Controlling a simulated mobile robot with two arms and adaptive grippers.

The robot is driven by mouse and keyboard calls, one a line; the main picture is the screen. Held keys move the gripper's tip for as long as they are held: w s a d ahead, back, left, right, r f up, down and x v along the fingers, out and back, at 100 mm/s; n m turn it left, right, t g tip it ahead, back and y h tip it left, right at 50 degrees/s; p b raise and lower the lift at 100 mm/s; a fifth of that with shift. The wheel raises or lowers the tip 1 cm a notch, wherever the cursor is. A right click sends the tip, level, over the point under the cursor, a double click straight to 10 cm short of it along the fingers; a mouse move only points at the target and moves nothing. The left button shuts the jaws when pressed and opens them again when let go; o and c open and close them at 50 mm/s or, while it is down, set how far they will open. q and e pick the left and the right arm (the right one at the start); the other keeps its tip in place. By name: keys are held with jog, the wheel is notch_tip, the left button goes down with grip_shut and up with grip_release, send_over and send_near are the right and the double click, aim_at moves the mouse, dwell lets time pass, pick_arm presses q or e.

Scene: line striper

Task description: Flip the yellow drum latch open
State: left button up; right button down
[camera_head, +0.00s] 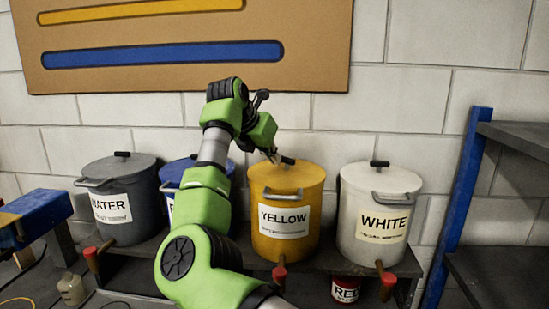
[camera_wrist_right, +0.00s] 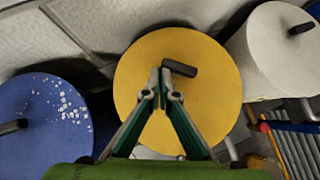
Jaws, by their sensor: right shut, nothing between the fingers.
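The yellow drum (camera_head: 262,215) stands on the shelf with a "YELLOW" label, its lid on. A grey metal latch (camera_head: 283,193) lies across its front upper rim. The black lid knob (camera_head: 288,160) is on top and also shows in the right wrist view (camera_wrist_right: 182,68). My right gripper (camera_head: 274,157) is above the lid, its tips beside the knob. In the right wrist view its fingers (camera_wrist_right: 161,78) meet at the tips, shut and empty, over the yellow lid (camera_wrist_right: 205,95). I cannot tell whether they touch the knob or lid. My left gripper is not in view.
The white drum (camera_head: 357,215) stands to the right and the blue drum (camera_head: 179,170) and grey water drum (camera_head: 118,220) to the left. Red-ended taps (camera_head: 280,273) stick out below. A red can (camera_head: 345,289) sits lower. A block wall is close behind.

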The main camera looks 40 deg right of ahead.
jog(key=shift+w+d, duration=0.35)
jog(key=shift+w, duration=0.2)
jog(key=shift+w+d, duration=0.3)
jog(key=shift+d, duration=0.1)
dwell(1.2)
